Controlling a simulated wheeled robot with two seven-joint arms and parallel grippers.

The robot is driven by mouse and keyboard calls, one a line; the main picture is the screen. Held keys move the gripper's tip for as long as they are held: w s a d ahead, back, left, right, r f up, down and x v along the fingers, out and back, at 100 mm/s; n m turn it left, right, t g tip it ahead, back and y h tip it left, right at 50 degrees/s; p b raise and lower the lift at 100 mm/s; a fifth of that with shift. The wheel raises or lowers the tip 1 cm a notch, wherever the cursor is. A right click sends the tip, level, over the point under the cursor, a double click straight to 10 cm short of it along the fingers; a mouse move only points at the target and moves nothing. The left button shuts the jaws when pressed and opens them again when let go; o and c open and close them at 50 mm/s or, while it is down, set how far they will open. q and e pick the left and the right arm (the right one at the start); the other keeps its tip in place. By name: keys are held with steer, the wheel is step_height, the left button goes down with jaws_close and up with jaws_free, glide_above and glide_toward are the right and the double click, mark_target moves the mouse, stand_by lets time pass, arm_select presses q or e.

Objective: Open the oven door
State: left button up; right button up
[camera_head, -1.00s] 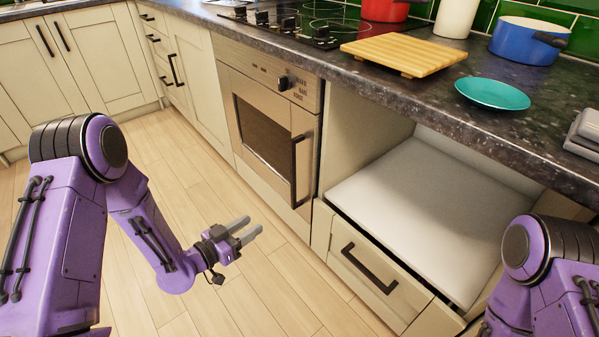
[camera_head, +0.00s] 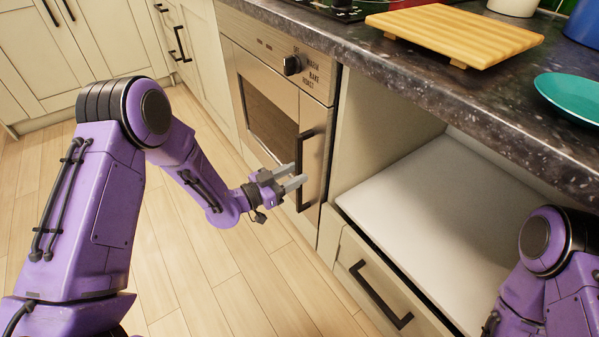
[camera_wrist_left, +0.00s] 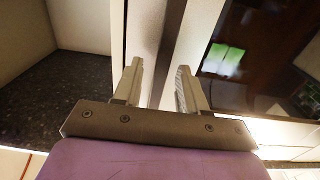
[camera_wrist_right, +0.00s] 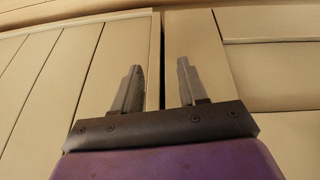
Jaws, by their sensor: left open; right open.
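The oven (camera_head: 318,125) is set in the cabinets, with its steel door (camera_head: 286,113) shut. A dark upright handle (camera_head: 304,150) is on the door's right side. My left gripper (camera_head: 299,174) is open and empty at the handle, its fingers pointing toward the door. In the left wrist view a dark bar, apparently the handle (camera_wrist_left: 170,45), lies between the two open fingers (camera_wrist_left: 158,88); I cannot tell whether they touch it. The dark oven window (camera_wrist_left: 265,50) shows to the right there. My right gripper (camera_wrist_right: 158,88) is open and empty before pale panelled fronts.
An open niche with a pale shelf (camera_head: 430,205) and a drawer with a dark handle (camera_head: 378,293) are right of the oven. The dark counter (camera_head: 440,100) above holds a wooden board (camera_head: 455,35) and a teal plate (camera_head: 572,97). The wooden floor (camera_head: 200,285) is clear.

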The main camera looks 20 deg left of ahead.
arm_select(q)
steer(key=shift+x, duration=1.15)
jaws_close()
steer(key=shift+a, duration=0.1)
